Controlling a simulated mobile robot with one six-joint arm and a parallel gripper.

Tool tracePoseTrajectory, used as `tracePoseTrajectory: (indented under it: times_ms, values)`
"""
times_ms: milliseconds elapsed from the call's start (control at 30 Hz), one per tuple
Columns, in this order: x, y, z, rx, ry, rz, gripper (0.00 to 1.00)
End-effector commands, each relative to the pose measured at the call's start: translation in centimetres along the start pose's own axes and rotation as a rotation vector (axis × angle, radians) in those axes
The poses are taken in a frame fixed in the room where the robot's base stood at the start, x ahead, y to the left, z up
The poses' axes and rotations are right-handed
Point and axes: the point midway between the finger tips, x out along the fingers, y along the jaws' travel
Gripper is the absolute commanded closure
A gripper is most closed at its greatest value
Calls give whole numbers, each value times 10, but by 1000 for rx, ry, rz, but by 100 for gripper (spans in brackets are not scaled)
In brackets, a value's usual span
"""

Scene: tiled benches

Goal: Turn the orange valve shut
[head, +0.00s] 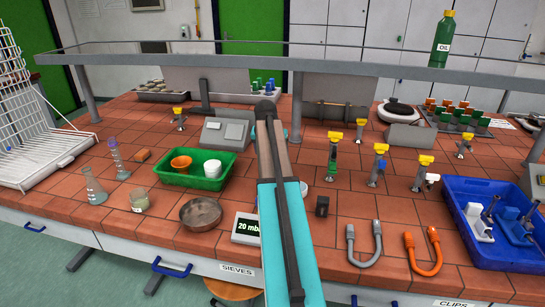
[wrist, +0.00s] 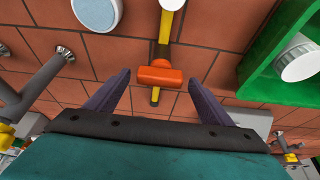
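In the wrist view an orange handle (wrist: 160,76), which looks like the orange valve, lies crosswise on a yellow and grey stem or pipe. My gripper (wrist: 156,73) is open, with one dark finger to each side of the handle and a gap on both sides. I cannot tell how far the fingers are above or short of it. In the head view my arm reaches from the bottom centre towards the back of the bench; it seems to hide the valve, and my fingers cannot be made out there.
A green tray (head: 160,178) with an orange bowl (head: 181,163) and a white container stands left of my arm. Several yellow-topped taps (head: 380,150) stand to the right. A blue crate (head: 500,259) is at the right front. A rail (head: 350,63) runs along the back.

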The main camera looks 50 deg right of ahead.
Motion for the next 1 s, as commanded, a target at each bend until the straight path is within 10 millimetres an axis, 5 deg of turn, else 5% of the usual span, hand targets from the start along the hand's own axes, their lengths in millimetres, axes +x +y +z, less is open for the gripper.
tracePoseTrajectory:
  times_ms: [467, 1000]
  values:
    - [-7, 0, 1, -1, -1, 0, 25]
    - [-67, 0, 0, -1, 0, 0, 25]
